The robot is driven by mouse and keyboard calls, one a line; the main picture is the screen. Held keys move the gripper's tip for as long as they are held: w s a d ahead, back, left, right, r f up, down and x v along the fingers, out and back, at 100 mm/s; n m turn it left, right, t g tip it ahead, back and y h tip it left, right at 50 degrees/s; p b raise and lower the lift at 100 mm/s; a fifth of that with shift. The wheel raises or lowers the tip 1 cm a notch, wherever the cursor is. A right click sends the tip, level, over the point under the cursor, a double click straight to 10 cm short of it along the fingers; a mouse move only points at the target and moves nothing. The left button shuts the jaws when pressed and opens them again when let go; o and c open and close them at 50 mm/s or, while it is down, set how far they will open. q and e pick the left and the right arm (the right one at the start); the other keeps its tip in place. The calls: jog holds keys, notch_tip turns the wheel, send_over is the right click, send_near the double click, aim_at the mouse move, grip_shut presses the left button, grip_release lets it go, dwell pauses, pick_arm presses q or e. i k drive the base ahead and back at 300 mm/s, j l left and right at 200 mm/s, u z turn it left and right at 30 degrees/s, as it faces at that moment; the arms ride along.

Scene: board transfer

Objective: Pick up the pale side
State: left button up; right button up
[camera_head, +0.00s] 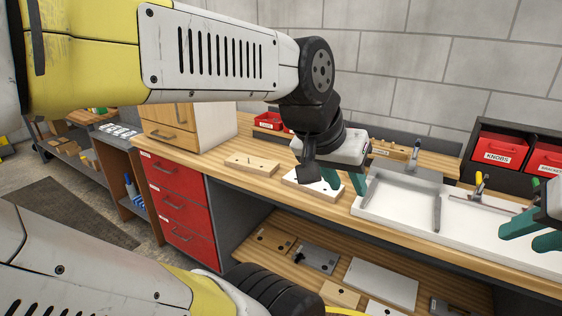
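A pale board (302,190) with small dark holes lies flat on the wooden workbench and could be the pale side. My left gripper (345,183) is over its right end with its teal fingers apart. One finger overlaps the board in the picture and the other is past its right edge; I cannot tell whether they touch it. My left wrist hides part of the board. My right gripper (530,233) is at the right edge of the picture, over the white tray, partly cut off. Its teal fingertips look apart, with nothing seen between them.
A tan wooden board (252,163) lies to the left, before a small drawer cabinet (216,127). The white tray (400,229) with dividers fills the bench's right side. Red bins (498,148) stand behind. A lower shelf holds several boards, including a large white one (382,280).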

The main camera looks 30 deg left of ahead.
aim_at(265, 167)
jog(key=u, duration=1.4)
jog(key=i+u, duration=0.15)
jog(key=i, duration=0.25)
jog(key=i+l+u, duration=0.15)
jog(key=i, duration=0.2)
jog(key=i+l+u, duration=0.2)
jog(key=i, duration=0.2)
